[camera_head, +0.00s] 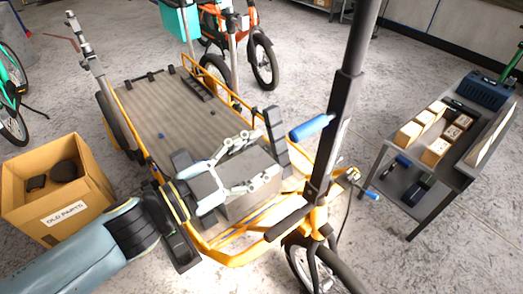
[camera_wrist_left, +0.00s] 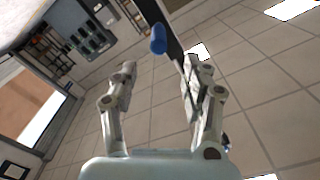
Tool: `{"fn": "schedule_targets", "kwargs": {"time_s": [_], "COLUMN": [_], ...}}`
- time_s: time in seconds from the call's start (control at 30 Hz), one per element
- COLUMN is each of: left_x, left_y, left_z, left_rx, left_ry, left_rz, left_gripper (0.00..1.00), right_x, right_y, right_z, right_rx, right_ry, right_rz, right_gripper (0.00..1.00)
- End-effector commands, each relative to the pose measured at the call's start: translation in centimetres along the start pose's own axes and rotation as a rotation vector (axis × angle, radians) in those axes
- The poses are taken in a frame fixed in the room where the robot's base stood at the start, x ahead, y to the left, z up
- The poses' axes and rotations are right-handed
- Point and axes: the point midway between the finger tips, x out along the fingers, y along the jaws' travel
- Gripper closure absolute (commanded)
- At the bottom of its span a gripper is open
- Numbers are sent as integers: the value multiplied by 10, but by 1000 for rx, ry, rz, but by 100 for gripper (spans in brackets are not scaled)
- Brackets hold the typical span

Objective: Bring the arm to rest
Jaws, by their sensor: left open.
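My left arm comes in from the lower left in the head view. A blue handlebar grip (camera_wrist_left: 158,40) shows beyond the fingertips there. The same blue grip (camera_head: 311,127) is right of the gripper in the head view. Whether the fingers touch the grey box cannot be told. My right gripper is not in view.
A cardboard box (camera_head: 95,200) labelled "OLD PARTS" stands at the left. A grey cart (camera_head: 420,165) with small boxes stands at the right. The bike's dark steering column (camera_head: 335,130) rises right of the gripper. The wooden cargo deck (camera_head: 150,110) is mostly bare. Other bikes stand behind.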

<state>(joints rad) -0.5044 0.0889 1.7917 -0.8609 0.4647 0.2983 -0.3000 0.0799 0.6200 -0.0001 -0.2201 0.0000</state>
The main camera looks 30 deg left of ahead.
Motion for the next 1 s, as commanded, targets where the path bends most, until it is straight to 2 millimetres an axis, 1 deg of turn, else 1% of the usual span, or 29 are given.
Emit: {"fn": "schedule_targets", "kwargs": {"time_s": [0.33, 0.37, 0.4, 0.47, 0.57, 0.6, 0.63, 0.67, 0.7, 0.77, 0.8, 0.87, 0.9, 0.97, 1.0], "left_x": [0, 0, -1, -3, -13, -20, -26, -33, -44, -62, -77, -101, -118, -147, -168], "left_y": [1, 2, 5, 14, 37, 50, 60, 70, 85, 107, 122, 146, 163, 189, 206], "left_z": [2, 6, 14, 35, 94, 124, 147, 170, 199, 241, 268, 306, 330, 363, 384], "left_rx": [-2, -5, -14, -37, -99, -131, -154, -180, -213, -260, -290, -336, -364, -409, -437], "left_ry": [-3, -9, -24, -64, -179, -240, -290, -341, -410, -512, -582, -689, -761, -871, -945], "left_rz": [0, -1, -1, -5, -11, -14, -16, -17, -18, -18, -16, -11, -7, 1, 9], "left_gripper": [52, 52, 52, 52, 52, 52, 52, 52, 52, 52, 52, 52, 52, 52, 52], "right_x": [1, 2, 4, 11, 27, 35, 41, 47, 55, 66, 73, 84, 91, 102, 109], "right_y": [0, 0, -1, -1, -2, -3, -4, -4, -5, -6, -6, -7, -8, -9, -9], "right_z": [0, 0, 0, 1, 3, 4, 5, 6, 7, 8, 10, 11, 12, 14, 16], "right_rx": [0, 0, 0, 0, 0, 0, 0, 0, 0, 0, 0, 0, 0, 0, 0], "right_ry": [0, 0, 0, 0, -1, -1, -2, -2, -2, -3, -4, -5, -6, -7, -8], "right_rz": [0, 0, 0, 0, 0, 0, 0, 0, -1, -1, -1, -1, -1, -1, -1], "right_gripper": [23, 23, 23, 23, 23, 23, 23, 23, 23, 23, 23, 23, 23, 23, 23]}}
